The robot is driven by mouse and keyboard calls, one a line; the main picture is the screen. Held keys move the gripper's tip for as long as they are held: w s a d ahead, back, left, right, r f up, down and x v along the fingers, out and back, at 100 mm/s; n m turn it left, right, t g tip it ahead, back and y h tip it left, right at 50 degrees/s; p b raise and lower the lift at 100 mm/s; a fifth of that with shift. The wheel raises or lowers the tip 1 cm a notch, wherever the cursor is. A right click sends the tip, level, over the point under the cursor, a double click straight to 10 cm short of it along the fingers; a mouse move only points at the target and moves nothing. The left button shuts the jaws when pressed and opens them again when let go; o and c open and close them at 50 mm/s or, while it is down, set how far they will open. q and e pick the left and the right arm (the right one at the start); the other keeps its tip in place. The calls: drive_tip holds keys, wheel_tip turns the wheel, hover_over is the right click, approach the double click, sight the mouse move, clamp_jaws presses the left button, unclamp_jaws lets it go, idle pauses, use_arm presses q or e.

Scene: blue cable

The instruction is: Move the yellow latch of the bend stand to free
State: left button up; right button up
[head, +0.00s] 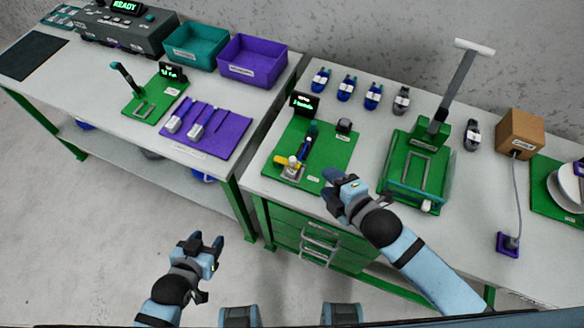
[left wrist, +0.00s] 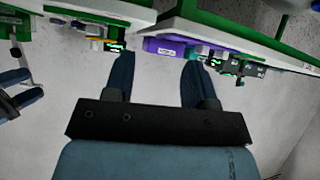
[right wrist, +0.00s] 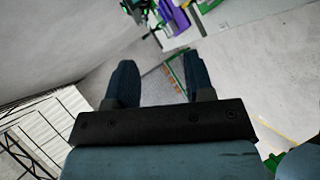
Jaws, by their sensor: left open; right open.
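The yellow latch (head: 294,161) shows as a small yellow piece on a grey and white block at the front left of a green board (head: 335,158), which I take for the bend stand. Whether the latch is at free or locked is too small to tell. A blue and black piece (head: 308,145) stands beside it on the board. My right gripper (head: 334,190) is open and empty at the table's front edge, right of the latch and apart from it. My left gripper (head: 215,246) is open and empty over the floor gap.
A small display (head: 305,104) stands at the board's back. A green press with a tall lever (head: 460,80) stands right of my right gripper. Several blue clips (head: 346,88) lie behind.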

sight(294, 160)
drive_tip(key=w+a+f+n+b, duration=0.2)
drive_tip(key=w+f+n, duration=0.1)
drive_tip(key=n, duration=0.4)
drive_tip(key=w+a+f+n+b, duration=0.3)
drive_tip(key=w+n, duration=0.2)
drive_tip(key=n, duration=0.2)
drive_tip(key=w+a+f+n+g+y+b, duration=0.1)
drive_tip(key=w+a+f+n+b, duration=0.2)
drive_tip(key=n, duration=0.5)
drive_tip(key=shift+w+a+f, duration=0.15)
drive_tip(key=shift+w+f, duration=0.05)
drive_tip(key=shift+w, duration=0.7)
clamp_jaws()
drive_tip(key=shift+w+r, duration=0.1)
